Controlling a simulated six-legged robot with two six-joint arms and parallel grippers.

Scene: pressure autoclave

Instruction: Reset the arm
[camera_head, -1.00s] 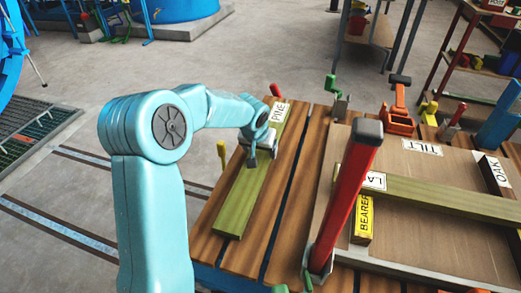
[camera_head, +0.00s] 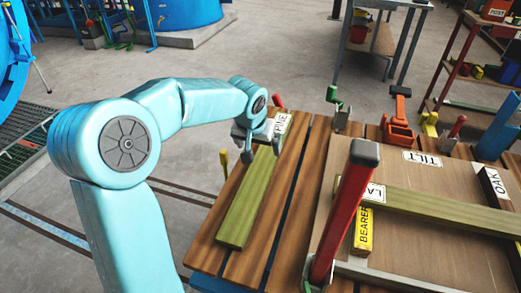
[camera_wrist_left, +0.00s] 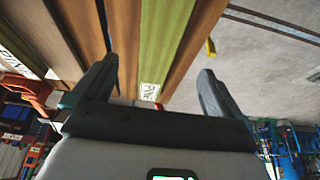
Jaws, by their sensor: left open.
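My left arm comes in from the left in the head view, and its gripper (camera_head: 262,148) is over the far left end of the wooden bench (camera_head: 202,262). In the left wrist view the two fingers of the left gripper (camera_wrist_left: 158,85) stand wide apart with nothing between them. A green board labelled PINE (camera_head: 247,205) lies on the bench slats below and beside the gripper. The board also shows in the left wrist view (camera_wrist_left: 165,40), beyond the fingers. My right gripper is in neither view.
A red-handled clamp (camera_head: 347,205) stands at the front of the bench. A TILT panel (camera_head: 405,245) carries a long green board (camera_head: 440,210), a yellow BEARER block (camera_head: 363,232) and an OAK block (camera_head: 495,188). An orange clamp (camera_head: 398,128) stands behind.

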